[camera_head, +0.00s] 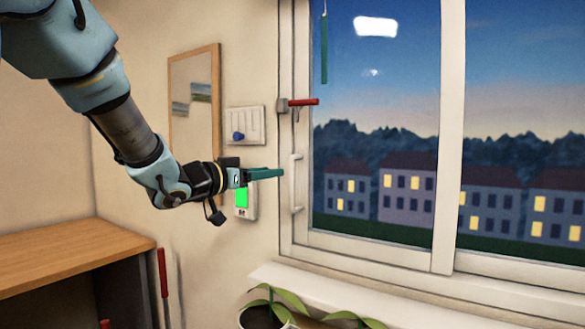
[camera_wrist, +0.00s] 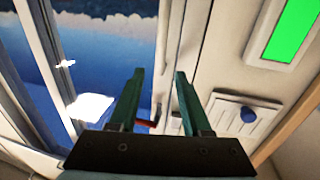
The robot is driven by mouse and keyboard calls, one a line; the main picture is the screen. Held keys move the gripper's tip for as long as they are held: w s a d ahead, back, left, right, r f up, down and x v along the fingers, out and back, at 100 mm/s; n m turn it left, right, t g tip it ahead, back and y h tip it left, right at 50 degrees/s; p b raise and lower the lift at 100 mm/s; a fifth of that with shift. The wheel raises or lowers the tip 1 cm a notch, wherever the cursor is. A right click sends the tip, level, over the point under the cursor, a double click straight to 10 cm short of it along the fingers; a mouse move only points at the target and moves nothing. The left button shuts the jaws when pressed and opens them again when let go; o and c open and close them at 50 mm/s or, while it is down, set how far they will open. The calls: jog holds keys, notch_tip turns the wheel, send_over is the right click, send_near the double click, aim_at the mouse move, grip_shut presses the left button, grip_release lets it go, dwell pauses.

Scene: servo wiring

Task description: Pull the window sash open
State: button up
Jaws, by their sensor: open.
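The window has a white sash (camera_head: 300,215) on its left side. A white vertical pull handle (camera_head: 293,183) stands on the sash's left stile, and a red-handled latch (camera_head: 302,102) sits above it. The sash looks closed against the left jamb. My gripper (camera_head: 281,173) comes in from the left with its teal fingers level, tips close to the pull handle; I cannot tell whether they touch it. In the wrist view the two fingers (camera_wrist: 160,74) are apart with nothing clearly held, and the red latch (camera_wrist: 146,122) shows between them.
A panel with a green screen (camera_head: 242,200) and a white switch plate with a blue knob (camera_head: 238,137) are on the wall near my wrist. A wood-framed mirror (camera_head: 190,110) hangs left. A green rod (camera_head: 324,50) hangs before the glass.

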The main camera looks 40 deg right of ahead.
jog(key=d+p, duration=0.2)
jog(key=d, duration=0.6)
jog(key=shift+w+d, duration=0.3)
jog(key=shift+c, duration=0.2)
grip_shut()
dwell(0.8)
